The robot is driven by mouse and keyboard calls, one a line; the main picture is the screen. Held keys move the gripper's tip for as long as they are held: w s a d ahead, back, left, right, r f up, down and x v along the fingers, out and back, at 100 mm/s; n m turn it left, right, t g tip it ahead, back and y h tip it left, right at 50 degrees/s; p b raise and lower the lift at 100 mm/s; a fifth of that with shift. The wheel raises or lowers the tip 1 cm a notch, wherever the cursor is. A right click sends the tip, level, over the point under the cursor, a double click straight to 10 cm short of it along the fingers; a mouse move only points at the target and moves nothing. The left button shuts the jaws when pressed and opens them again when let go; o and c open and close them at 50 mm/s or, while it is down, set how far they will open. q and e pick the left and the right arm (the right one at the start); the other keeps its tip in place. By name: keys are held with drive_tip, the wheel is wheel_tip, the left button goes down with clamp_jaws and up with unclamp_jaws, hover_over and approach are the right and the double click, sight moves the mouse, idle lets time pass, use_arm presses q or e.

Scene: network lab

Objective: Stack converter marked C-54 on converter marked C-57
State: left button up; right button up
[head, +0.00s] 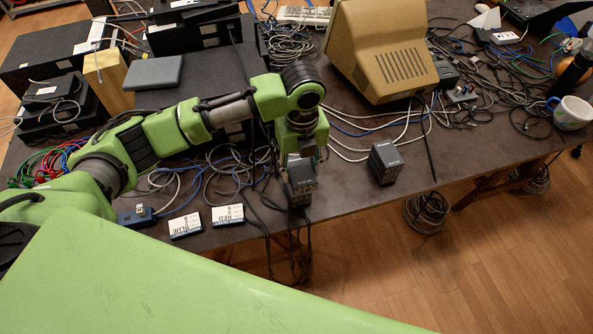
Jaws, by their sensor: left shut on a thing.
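A small dark grey box-shaped converter (384,163) stands on the table near its front edge, right of my left gripper. My left gripper (299,166) points down above the front part of the table. It is shut on a second dark grey converter (299,187), which hangs below it near the table edge. The markings on both converters are too small to read, so I cannot tell which is C-54 and which is C-57. The two converters are apart. My right gripper is not in view.
Cables lie around the held converter and across the table (345,200). A beige monitor (385,50) stands behind the free converter. Two white-labelled boxes (228,215) lie at the front left. A white mug (571,112) stands at the far right. Bare table lies between the converters.

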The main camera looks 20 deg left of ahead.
sight(298, 161)
use_arm(q)
drive_tip(key=shift+w+a+f, duration=0.3)
drive_tip(key=shift+w+f, duration=0.15)
drive_tip(key=shift+f, duration=0.2)
drive_tip(key=shift+w+a+f, duration=0.25)
drive_tip(key=shift+w+f, duration=0.15)
drive_tip(key=shift+f, duration=0.2)
drive_tip(key=shift+w+f, duration=0.25)
drive_tip(key=shift+f, duration=0.05)
drive_tip(key=shift+w+a+f, duration=0.25)
drive_tip(key=shift+f, duration=0.15)
wheel_tip(298, 161, down, 3)
drive_tip(key=shift+f+p, duration=0.1)
drive_tip(key=shift+p, duration=0.35)
drive_tip(key=shift+f, duration=0.1)
drive_tip(key=o, duration=1.3)
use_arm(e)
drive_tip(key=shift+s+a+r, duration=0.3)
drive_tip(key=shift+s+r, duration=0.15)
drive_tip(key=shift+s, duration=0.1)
use_arm(q)
wheel_tip(298, 161, up, 12)
drive_tip(key=shift+r+b, duration=0.15)
drive_tip(key=shift+b, duration=0.65)
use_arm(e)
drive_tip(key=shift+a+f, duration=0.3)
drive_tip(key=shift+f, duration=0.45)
